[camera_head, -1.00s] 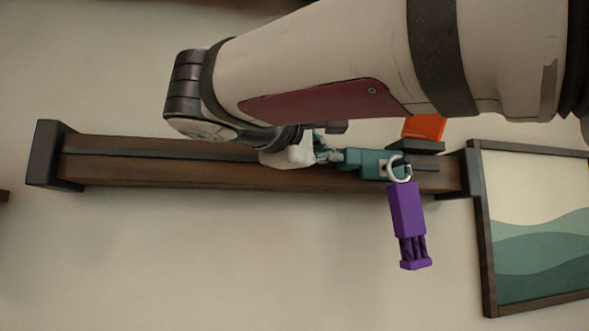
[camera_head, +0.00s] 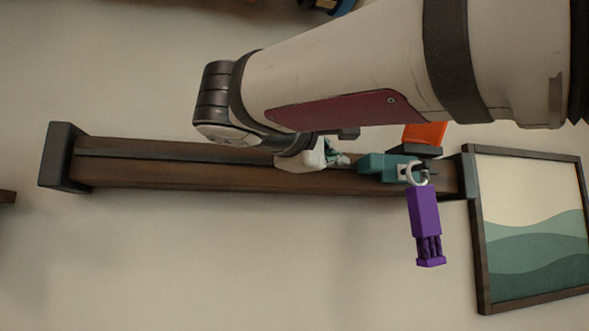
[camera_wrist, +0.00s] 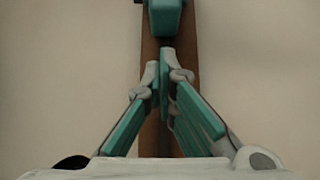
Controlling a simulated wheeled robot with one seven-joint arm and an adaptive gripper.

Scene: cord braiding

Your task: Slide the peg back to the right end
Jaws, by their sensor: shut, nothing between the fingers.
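The teal peg (camera_head: 383,166) sits on the wooden rail (camera_head: 180,176) near its right end. The peg also shows at the top of the wrist view (camera_wrist: 165,18). My gripper (camera_head: 343,161) is just left of the peg, partly hidden by my arm in the head view. In the wrist view my gripper (camera_wrist: 165,66) has its teal-lined fingers together and empty, with a small gap between the tips and the peg.
Dark end blocks close the rail at left (camera_head: 62,157) and right (camera_head: 468,177). An orange block (camera_head: 424,134) stands above the rail behind the peg. A framed picture (camera_head: 528,215) hangs on the wall to the right.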

